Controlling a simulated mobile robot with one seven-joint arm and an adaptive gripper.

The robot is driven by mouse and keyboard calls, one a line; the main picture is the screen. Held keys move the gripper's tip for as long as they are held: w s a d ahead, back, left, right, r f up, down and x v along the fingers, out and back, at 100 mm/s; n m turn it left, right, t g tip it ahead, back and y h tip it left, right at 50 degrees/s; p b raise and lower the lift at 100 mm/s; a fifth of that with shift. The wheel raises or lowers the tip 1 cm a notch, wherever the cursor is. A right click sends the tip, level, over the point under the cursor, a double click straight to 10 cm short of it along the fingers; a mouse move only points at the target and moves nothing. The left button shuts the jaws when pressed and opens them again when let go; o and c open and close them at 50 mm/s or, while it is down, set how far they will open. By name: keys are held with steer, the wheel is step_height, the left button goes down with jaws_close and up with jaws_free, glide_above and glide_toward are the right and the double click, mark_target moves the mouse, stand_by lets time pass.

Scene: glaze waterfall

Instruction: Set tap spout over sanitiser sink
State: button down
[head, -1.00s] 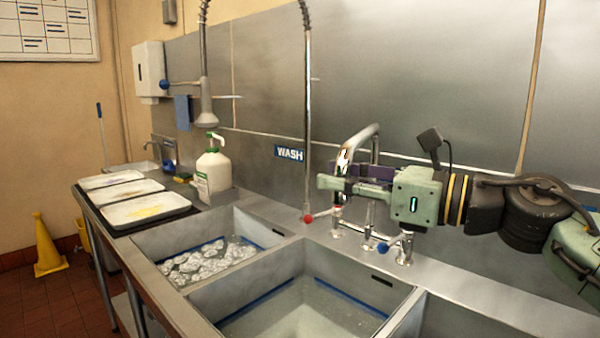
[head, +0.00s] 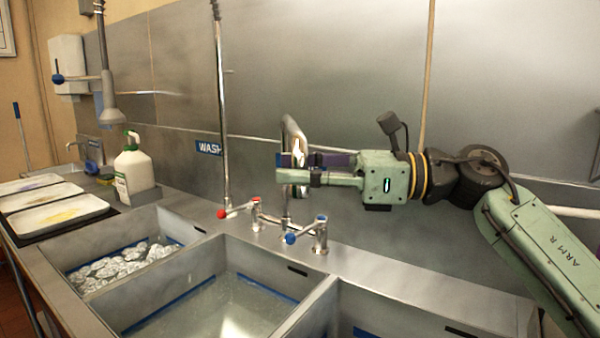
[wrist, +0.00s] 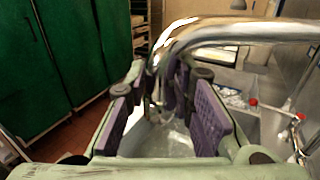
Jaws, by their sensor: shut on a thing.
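The chrome tap spout (head: 296,135) rises from the tap body behind the sinks, bends over and points roughly toward the viewer, over the middle basin's back side. My gripper (head: 292,172) comes in from the right at spout height and is shut on the spout's down-turned end. In the wrist view the spout (wrist: 190,38) arches in from the right and drops between the purple finger pads (wrist: 183,105). Its outlet is partly hidden by the fingers. The middle basin (head: 215,300) holds clear water. The right basin (head: 400,318) has a blue line; no sanitiser label is readable.
The left basin (head: 160,222) holds foamy water below a WASH sign (head: 209,148).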

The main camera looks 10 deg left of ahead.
stand_by(0.3)
steer(key=c, duration=1.4)
jaws_free()
steer(key=shift+o, duration=0.2)
